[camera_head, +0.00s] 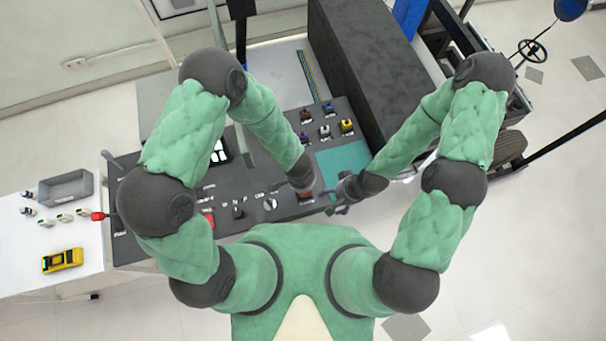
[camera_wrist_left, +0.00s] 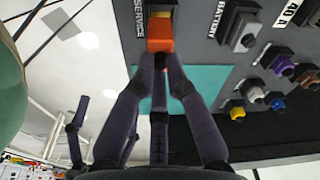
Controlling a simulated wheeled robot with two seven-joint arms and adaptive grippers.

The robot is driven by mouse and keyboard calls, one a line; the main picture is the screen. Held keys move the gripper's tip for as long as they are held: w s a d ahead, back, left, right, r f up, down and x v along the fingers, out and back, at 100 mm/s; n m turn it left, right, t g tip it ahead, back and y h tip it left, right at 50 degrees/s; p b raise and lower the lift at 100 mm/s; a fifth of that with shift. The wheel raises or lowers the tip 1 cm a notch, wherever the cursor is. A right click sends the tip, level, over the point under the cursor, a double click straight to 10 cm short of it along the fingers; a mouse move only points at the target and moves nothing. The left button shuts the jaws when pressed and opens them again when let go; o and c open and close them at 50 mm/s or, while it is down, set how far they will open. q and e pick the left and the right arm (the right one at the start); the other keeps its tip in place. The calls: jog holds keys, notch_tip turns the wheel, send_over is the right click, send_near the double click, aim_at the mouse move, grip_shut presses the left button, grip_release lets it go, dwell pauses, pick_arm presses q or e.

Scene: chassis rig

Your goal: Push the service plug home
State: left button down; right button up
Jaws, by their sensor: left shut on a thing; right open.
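My right gripper (camera_head: 338,204) is open and empty, close to the right of the left one, at the teal patch's near edge.
The teal patch (camera_head: 342,160) is clear. Several coloured connectors (camera_head: 346,126) stand behind it. A tall dark box (camera_head: 365,75) rises at the back right. A white side table (camera_head: 40,282) holds a grey tray (camera_head: 66,188) and a yellow item (camera_head: 62,260).

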pick_arm(q)
jog(key=f+b, duration=0.2)
jog(key=shift+w+a+f, duration=0.1)
jog(key=shift+w+f, duration=0.2)
jog(key=shift+w, duration=0.05)
jog(key=shift+f+b, duration=0.25)
jog(key=shift+b, duration=0.05)
jog(key=shift+s+f, duration=0.15)
jog(key=shift+s, duration=0.1)
jog(key=shift+w, duration=0.15)
jog(key=c, duration=1.3)
grip_release()
jog(key=shift+o, duration=0.2)
